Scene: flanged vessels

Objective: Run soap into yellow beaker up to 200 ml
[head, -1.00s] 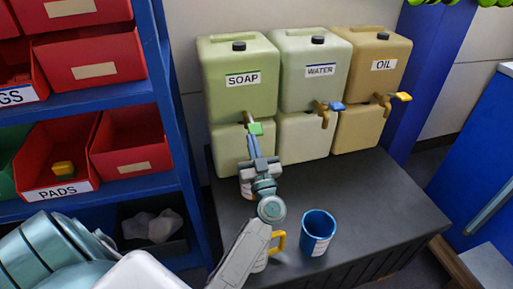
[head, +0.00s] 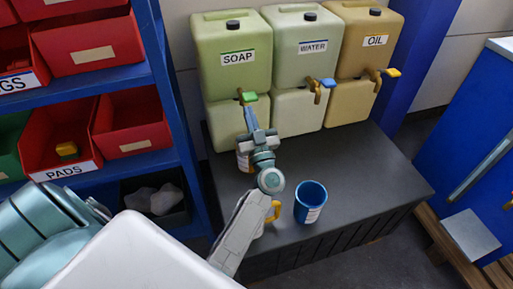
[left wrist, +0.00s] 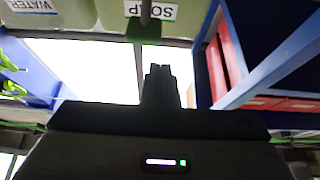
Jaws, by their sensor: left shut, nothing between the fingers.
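The green soap tank (head: 225,80) stands at the left of three tanks, its tap carrying a green handle (head: 249,97). That handle also shows in the left wrist view (left wrist: 145,32). My left gripper (head: 248,112) is shut and empty, its tips close below the handle; I cannot tell whether they touch it. The shut fingers also show in the left wrist view (left wrist: 160,72). A yellow handle (head: 275,211) sticks out beside my left arm; the vessel it belongs to is mostly hidden. A labelled container (head: 243,161) under the soap tap is mostly covered by my gripper. My right gripper is not in view.
A blue beaker (head: 311,203) stands on the dark bench (head: 375,180), whose right part is clear. The water tank (head: 310,50) with a blue tap handle and the oil tank (head: 371,50) with a yellow one stand right of soap. A blue shelf (head: 165,85) with red bins borders the left.

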